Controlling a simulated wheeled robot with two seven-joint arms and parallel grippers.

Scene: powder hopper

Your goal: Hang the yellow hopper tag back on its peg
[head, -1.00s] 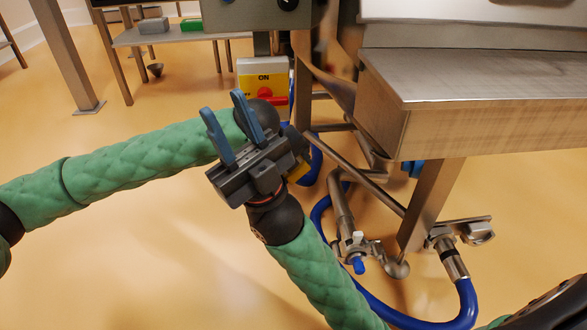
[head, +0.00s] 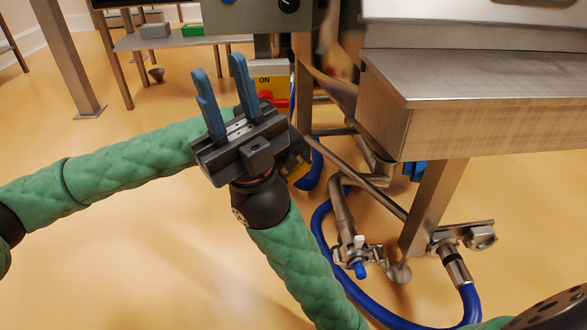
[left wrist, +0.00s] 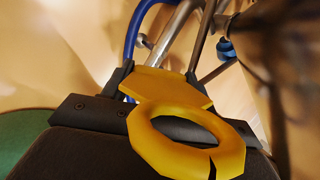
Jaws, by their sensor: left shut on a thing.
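The yellow tag shows in the left wrist view as a flat plate (left wrist: 165,88) with a thick ring (left wrist: 225,145) that has a narrow split. My left gripper (left wrist: 157,84) is shut on the plate, and the ring lies toward the camera. In the head view the left gripper (head: 295,163) is mostly hidden behind my right gripper, with only a small yellow part of the tag (head: 298,175) showing. My right gripper (head: 219,65) is open and empty, its two blue fingers pointing up. I cannot make out the peg in either view.
A yellow switch panel (head: 269,70) marked ON, with a red handle, stands behind the right gripper. A steel table or housing (head: 470,130) fills the right. Blue hose (head: 318,225) and steel pipe fittings (head: 358,250) lie below it.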

